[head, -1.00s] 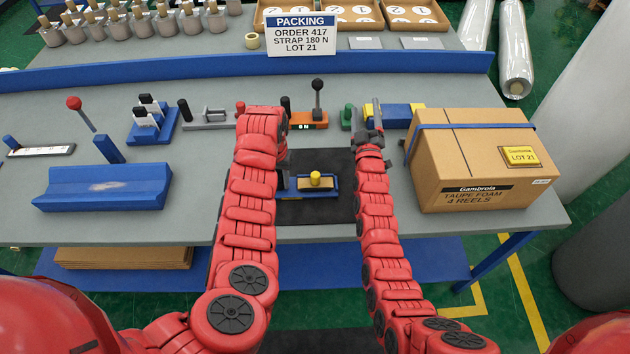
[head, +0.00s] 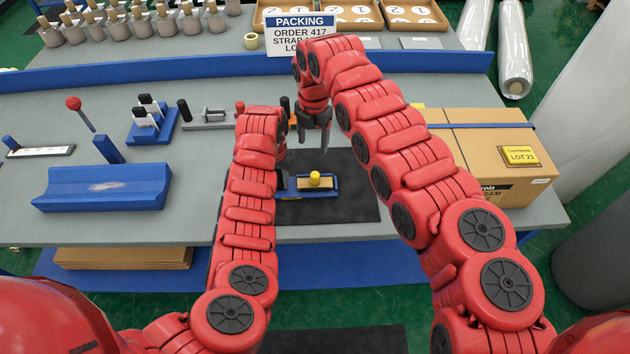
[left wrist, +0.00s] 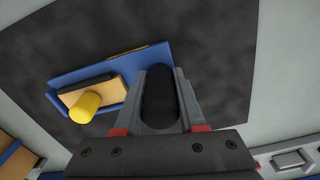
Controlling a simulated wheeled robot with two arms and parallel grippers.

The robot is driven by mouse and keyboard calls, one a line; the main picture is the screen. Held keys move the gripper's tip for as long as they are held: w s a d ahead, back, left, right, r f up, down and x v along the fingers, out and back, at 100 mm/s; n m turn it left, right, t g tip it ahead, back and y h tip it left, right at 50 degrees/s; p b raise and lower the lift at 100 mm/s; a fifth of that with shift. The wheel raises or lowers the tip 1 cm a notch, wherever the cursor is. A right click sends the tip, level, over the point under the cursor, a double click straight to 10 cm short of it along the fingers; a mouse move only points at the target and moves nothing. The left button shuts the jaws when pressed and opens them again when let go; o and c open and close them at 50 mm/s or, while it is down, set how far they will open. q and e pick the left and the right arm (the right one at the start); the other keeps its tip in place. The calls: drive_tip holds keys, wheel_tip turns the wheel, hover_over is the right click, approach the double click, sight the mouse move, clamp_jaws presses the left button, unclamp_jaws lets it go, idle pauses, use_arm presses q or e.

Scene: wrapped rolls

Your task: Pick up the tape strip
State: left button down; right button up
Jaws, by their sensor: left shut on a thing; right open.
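A blue fixture (head: 330,190) lies on the black mat (head: 350,215). It carries a tan block (left wrist: 98,92) with a yellow knob (head: 315,179). The fixture also shows in the left wrist view (left wrist: 90,72). My left gripper (left wrist: 160,88) is shut on a black rounded piece (left wrist: 158,100) beside the fixture's end; whether that piece joins the fixture I cannot tell. In the head view my left arm mostly hides this gripper. My right gripper (head: 312,142) is open and empty, pointing down above the bench behind the fixture. I cannot surely make out a tape strip.
A cardboard box (head: 480,160) with a blue strap stands at right, partly behind my right arm. A blue cradle (head: 103,188), a red-knobbed lever (head: 82,112) and a blue clamp block (head: 152,125) are at left. The mat's right part is clear.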

hover_over(315, 174)
wheel_tip(315, 174, down, 7)
drive_tip(key=shift+f, duration=0.1)
wheel_tip(315, 174, down, 3)
drive_tip(key=shift+s+r, duration=0.1)
drive_tip(key=shift+s, duration=0.05)
drive_tip(key=shift+f, duration=0.85)
clamp_jaws()
